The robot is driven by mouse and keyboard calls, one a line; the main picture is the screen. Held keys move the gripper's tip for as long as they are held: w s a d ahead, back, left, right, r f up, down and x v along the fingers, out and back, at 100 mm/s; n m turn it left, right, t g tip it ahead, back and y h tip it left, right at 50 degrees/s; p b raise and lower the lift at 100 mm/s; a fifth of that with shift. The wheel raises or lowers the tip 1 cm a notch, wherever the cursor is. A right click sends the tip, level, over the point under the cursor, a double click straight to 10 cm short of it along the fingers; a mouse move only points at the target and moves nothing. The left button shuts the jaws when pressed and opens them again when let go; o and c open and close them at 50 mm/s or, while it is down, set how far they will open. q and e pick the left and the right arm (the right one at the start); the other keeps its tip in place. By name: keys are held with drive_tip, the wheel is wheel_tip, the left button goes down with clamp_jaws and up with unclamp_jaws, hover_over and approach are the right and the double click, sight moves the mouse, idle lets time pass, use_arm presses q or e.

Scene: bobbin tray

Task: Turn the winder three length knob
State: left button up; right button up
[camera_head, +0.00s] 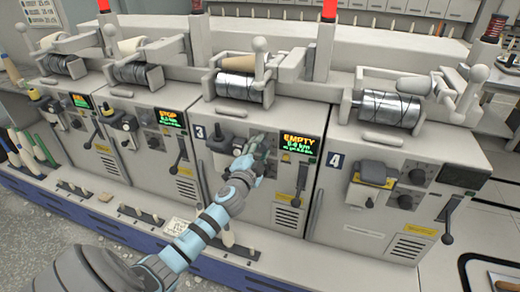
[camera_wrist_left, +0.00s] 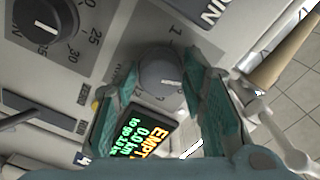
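Winder three (camera_head: 204,108) is the third machine in the row, marked 3. Its screen (camera_head: 300,146) reads EMPTY; it also shows in the left wrist view (camera_wrist_left: 143,136). My left gripper (camera_head: 256,148) is at winder three's front panel, left of the screen, and hides part of the knobs. In the left wrist view a round grey knob (camera_wrist_left: 161,78) with a white mark lies between the two teal fingers of my left gripper (camera_wrist_left: 162,82). The fingers flank it closely; whether they touch it is unclear. A second dark knob (camera_wrist_left: 45,20) with a numbered scale sits outside them.
Winder four (camera_head: 375,215) stands to the right with its own knobs and lever. Two more winders stand to the left. Winder three's black lever (camera_head: 301,182) hangs right of my gripper. A blue-edged ledge (camera_head: 150,225) runs along the front.

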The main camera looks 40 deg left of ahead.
use_arm(q)
drive_tip(key=c, duration=0.6)
drive_tip(key=shift+m, duration=0.4)
drive_tip(key=m+p, duration=0.1)
drive_tip(key=m, duration=0.3)
drive_tip(key=shift+m+p, duration=0.3)
drive_tip(key=shift+p, duration=0.05)
drive_tip(key=m+p, duration=0.1)
drive_tip(key=m, duration=0.4)
drive_tip(key=shift+r, duration=0.1)
drive_tip(key=m+p, duration=0.1)
drive_tip(key=m, duration=0.4)
drive_tip(key=shift+m, duration=0.3)
drive_tip(key=o, duration=1.2)
